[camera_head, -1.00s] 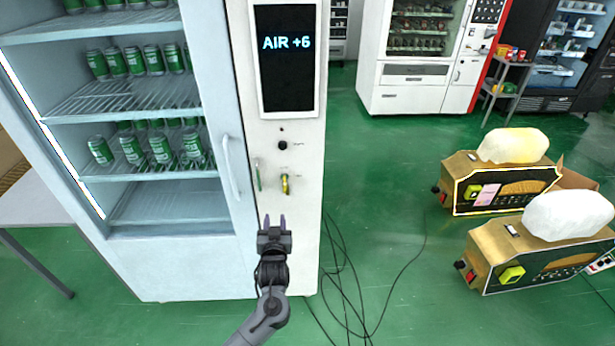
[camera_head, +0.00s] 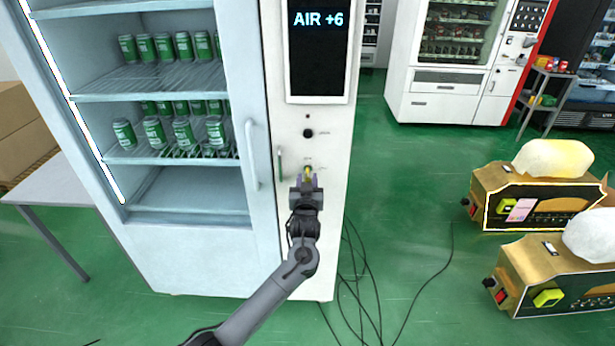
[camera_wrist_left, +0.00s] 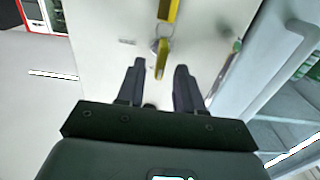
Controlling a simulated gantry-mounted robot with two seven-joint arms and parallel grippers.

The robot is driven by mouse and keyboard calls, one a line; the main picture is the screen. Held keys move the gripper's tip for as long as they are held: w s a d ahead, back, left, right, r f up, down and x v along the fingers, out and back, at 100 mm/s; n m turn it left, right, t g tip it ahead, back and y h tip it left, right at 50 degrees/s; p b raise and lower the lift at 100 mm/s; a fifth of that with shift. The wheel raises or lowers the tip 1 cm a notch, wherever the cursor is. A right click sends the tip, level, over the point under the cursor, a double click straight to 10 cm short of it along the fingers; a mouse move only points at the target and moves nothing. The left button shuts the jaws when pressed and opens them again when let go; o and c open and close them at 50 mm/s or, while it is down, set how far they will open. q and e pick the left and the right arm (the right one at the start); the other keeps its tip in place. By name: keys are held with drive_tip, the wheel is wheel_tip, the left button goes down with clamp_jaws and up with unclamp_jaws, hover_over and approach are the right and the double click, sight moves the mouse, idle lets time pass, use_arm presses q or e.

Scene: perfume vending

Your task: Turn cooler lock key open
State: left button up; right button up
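The cooler (camera_head: 190,258) stands at the left with its glass door shut, and green cans show on its shelves. Its white side panel carries the lock with a yellow key (camera_head: 308,170), below a black knob. In the left wrist view the yellow key (camera_wrist_left: 161,58) hangs on a ring, ahead of and between my fingers. My left gripper (camera_head: 306,184) is at the panel just below the key. In the left wrist view its two dark fingers (camera_wrist_left: 158,85) are apart with nothing clearly held between them. Whether they touch the panel cannot be told. My right gripper is not in view.
A display (camera_head: 319,45) reading "AIR +6" is above. Black cables lie on the green floor to the right, near two boxy machines (camera_head: 550,280).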

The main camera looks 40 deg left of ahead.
sight(307, 176)
use_arm(q)
drive_tip(key=shift+b+x, duration=0.3)
drive_tip(key=shift+x, duration=1.6)
clamp_jaws()
